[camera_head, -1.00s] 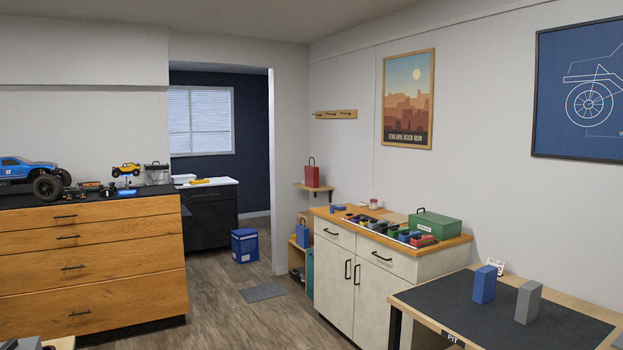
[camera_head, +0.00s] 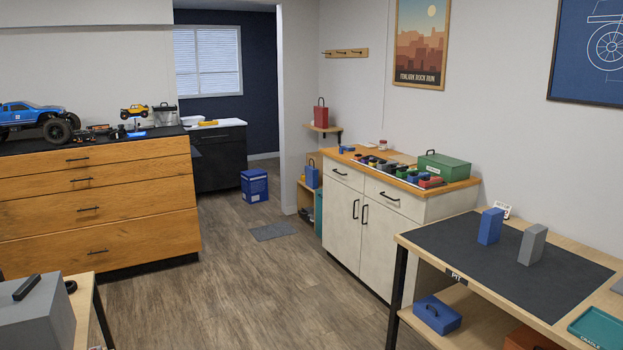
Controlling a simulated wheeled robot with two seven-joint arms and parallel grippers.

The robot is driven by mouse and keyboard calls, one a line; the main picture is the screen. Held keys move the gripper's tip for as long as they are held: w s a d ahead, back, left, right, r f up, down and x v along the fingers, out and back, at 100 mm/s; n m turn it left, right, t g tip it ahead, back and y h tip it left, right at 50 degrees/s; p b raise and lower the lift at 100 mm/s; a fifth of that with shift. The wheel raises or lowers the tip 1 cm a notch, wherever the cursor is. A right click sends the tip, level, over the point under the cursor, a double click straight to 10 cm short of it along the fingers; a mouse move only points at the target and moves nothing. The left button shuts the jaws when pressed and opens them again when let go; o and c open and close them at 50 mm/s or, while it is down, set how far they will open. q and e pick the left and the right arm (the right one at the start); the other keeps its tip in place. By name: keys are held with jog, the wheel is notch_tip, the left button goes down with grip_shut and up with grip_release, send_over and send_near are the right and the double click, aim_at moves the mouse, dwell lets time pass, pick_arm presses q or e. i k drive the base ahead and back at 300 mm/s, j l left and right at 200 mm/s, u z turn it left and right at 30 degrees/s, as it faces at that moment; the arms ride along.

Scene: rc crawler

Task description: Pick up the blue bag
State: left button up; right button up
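A small blue bag (camera_head: 312,176) with a dark loop handle stands upright on a low wooden shelf unit (camera_head: 308,202), in the gap beyond the white cabinet. Its lower part is close to other items on the shelf. Neither of my grippers is in the head view.
Wood floor (camera_head: 250,270) is clear between the wooden drawer chest (camera_head: 90,216) and the white cabinet (camera_head: 345,214). A blue box (camera_head: 254,186) and a grey mat (camera_head: 273,231) lie farther back. The pit table (camera_head: 545,268) stands at right, a grey case (camera_head: 35,318) at lower left.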

aim_at(312, 173)
jog(key=i+u, duration=0.25)
jog(key=i, duration=2.85)
jog(key=i+j+z, duration=0.1)
jog(key=i, duration=0.9)
jog(key=i+j, duration=0.1)
jog(key=i, duration=0.9)
jog(key=i+j, duration=0.1)
jog(key=i, duration=0.85)
jog(key=i+j+z, duration=0.1)
jog(key=i+z, duration=0.35)
jog(key=i+j+z, duration=0.25)
jog(key=i+z, duration=0.2)
jog(key=i+j+z, duration=0.3)
jog(key=z, duration=0.15)
jog(key=i+j+z, duration=0.25)
jog(key=j+z, duration=0.2)
jog(key=i+j+z, duration=0.2)
jog(key=j+z, duration=0.2)
jog(key=j, duration=0.25)
